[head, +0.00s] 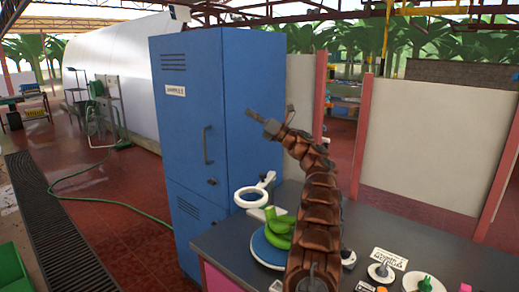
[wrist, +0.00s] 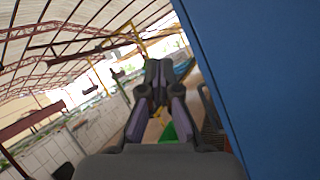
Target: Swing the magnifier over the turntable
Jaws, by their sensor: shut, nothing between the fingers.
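The magnifier (head: 253,193) is a white ring on a short white arm, at the back left of the bench in the head view. The turntable (head: 262,251) is a blue disc on the bench with green bananas (head: 279,232) on it. The ring stands behind and left of the disc, apart from it. My gripper (head: 251,114) is raised well above both, in front of the blue cabinet, at the end of my brown arm. In the wrist view my gripper (wrist: 158,68) has its fingers together and holds nothing. My arm hides part of the bench and the turntable's right side.
A tall blue cabinet (head: 187,125) stands behind the bench, and its blue side fills the right of the wrist view. Small items and a label (head: 389,259) lie on the dark bench right of my arm. Open red floor (head: 115,200) lies to the left.

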